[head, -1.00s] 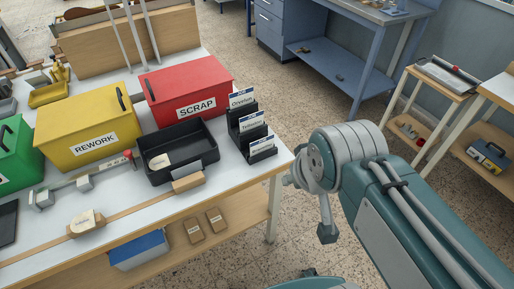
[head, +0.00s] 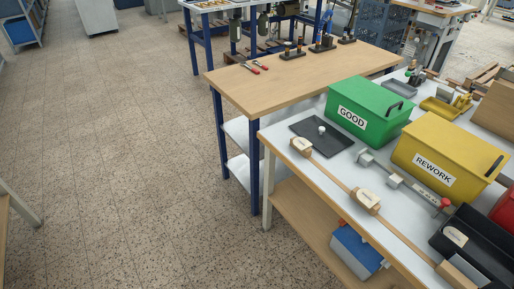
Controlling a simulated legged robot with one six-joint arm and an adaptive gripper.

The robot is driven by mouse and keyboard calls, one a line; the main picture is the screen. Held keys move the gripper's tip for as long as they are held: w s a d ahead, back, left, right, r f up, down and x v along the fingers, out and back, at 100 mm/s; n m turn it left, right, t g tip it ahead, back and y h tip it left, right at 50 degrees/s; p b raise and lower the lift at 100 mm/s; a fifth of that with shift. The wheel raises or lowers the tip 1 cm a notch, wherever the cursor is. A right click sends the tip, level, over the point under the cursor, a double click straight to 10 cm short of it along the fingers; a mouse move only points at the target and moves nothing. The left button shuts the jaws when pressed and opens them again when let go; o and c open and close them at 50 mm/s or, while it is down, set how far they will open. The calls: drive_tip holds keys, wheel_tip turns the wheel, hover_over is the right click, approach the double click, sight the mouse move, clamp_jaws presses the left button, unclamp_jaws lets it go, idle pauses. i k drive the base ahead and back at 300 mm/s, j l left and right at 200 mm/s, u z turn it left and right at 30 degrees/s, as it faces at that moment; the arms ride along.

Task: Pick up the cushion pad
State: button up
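I cannot tell for sure which thing is the cushion pad. A flat dark pad or tray (head: 334,146) with a small white knob on it lies at the left end of the white-topped bench. Rounded pale wooden pieces with cream labels sit along a thin wooden strip: one near the left end (head: 301,146) and one in the middle (head: 367,201). A similar pale piece (head: 455,236) is in the black open tray (head: 490,262) at the lower right. My gripper and arm are not in view.
A green GOOD bin (head: 367,108), a yellow REWORK bin (head: 450,150) and a part of a red bin (head: 506,212) stand on the bench. A metal gauge with a red knob (head: 444,203) lies before them. A wooden-topped table (head: 310,75) adjoins behind. Open floor (head: 120,170) is left.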

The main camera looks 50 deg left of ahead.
sight(301, 143)
drive_tip(key=u, duration=1.65)
drive_tip(key=i+j+z, duration=0.35)
drive_tip(key=i+j, duration=0.4)
drive_tip(key=i, duration=0.2)
drive_tip(key=i+j+z, duration=0.35)
drive_tip(key=i+j, duration=0.45)
drive_tip(key=j, duration=0.2)
